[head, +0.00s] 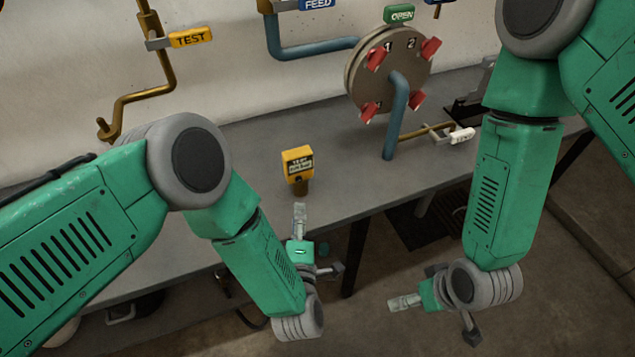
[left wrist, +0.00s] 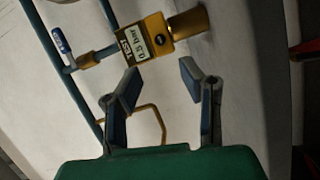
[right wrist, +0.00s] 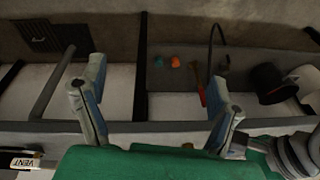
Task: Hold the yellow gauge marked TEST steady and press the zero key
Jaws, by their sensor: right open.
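In the left wrist view the gauge (left wrist: 131,47) shows a display reading 0.5 bar and a dark round key (left wrist: 160,38). My left gripper (head: 318,240) is open and empty, just in front of the bench edge near the gauge. In the left wrist view its fingertips (left wrist: 162,78) are short of the gauge, with nothing between them. My right gripper (head: 432,316) is open and empty, in front of the bench to the right; its fingers also show in the right wrist view (right wrist: 154,88).
A round flanged plate (head: 390,70) with red clamps and a blue pipe (head: 396,120) stands right of the gauge. The bench (head: 240,160) around the gauge is clear.

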